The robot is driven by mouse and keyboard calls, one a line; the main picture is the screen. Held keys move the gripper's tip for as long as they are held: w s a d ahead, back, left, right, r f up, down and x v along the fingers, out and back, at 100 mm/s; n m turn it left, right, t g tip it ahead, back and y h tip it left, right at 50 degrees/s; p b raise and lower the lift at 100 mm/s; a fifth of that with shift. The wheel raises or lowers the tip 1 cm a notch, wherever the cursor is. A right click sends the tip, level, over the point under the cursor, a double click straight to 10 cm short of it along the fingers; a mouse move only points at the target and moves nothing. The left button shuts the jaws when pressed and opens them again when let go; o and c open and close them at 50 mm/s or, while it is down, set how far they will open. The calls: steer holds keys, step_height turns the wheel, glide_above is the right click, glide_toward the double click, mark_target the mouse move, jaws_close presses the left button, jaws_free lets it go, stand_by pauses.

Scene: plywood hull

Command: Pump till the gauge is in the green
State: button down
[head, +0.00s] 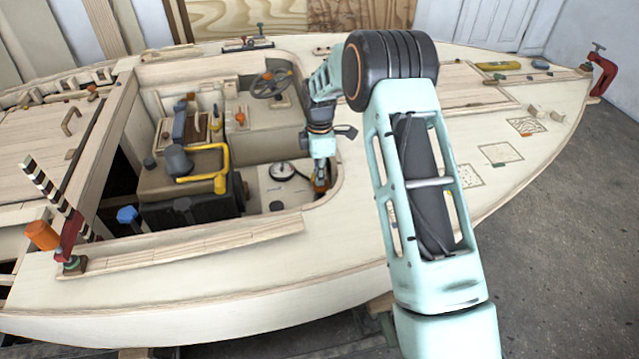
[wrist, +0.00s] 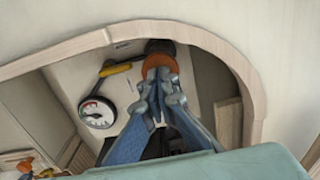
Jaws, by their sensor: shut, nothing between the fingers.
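The gauge (head: 283,171) is a round white dial with a dark rim on the cockpit floor panel. In the wrist view the gauge (wrist: 97,112) shows some red near its upper edge. Its needle is too small to read surely. My gripper (head: 320,188) reaches down into the cockpit's right end, right of the gauge. In the wrist view my gripper (wrist: 160,82) is shut and empty, its tips at an orange-brown knob (wrist: 160,50). Whether they touch it I cannot tell. A dark part with a yellow-ended lever (wrist: 118,69) lies between gauge and knob.
The curved wooden cockpit rim (wrist: 195,35) closes around my gripper. A yellow handle (head: 220,165) on a dark box and a steering wheel (head: 271,84) stand further left. A red clamp (head: 603,72) sits at the far-right deck tip.

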step_height(320, 180, up, 9)
stand_by(0.9)
